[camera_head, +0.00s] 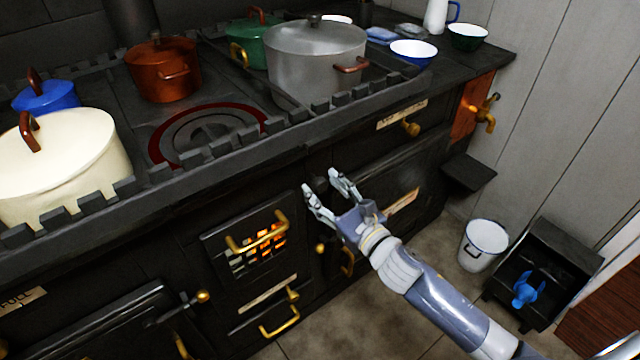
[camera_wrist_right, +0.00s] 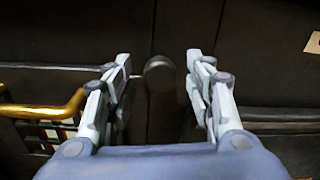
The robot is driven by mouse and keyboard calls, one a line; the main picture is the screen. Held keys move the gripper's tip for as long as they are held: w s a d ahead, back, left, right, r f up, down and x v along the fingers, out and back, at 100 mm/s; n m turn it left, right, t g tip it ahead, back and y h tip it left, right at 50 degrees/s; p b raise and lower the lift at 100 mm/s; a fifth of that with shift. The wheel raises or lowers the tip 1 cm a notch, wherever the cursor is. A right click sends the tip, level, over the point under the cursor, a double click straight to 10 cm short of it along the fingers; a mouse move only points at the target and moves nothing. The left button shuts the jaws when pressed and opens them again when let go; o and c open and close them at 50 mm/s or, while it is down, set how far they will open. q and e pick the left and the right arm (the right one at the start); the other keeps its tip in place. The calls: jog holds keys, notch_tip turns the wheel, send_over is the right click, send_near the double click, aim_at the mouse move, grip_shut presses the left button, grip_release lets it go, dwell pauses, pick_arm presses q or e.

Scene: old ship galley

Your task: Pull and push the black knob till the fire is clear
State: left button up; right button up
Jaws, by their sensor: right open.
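The black knob (camera_wrist_right: 160,73) shows in the right wrist view as a dark round shape on the stove front, between the two fingertips and a little beyond them. I cannot make it out in the head view. My right gripper (camera_head: 323,183) is open and empty, fingers pointed at the dark stove front; it also shows in the right wrist view (camera_wrist_right: 158,62). The fire (camera_head: 268,241) glows orange behind the grate of a small stove door, left of the gripper. My left gripper is not in view.
A brass handle (camera_head: 257,233) crosses the fire door, close to my right gripper's left side. Pots stand on the stove top, among them a large grey pot (camera_head: 300,55). A white bucket (camera_head: 483,243) and a black coal box (camera_head: 563,250) stand on the floor at right.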

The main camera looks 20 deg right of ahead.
aim_at(324, 187)
jog(key=shift+x, duration=0.85)
jog(key=shift+w, duration=0.2)
jog(key=c, duration=1.1)
grip_shut()
jog(key=shift+s+d, duration=0.1)
jog(key=shift+s, duration=0.3)
jog(key=v, duration=0.6)
jog(key=shift+w+d, duration=0.1)
jog(key=shift+d, duration=0.05)
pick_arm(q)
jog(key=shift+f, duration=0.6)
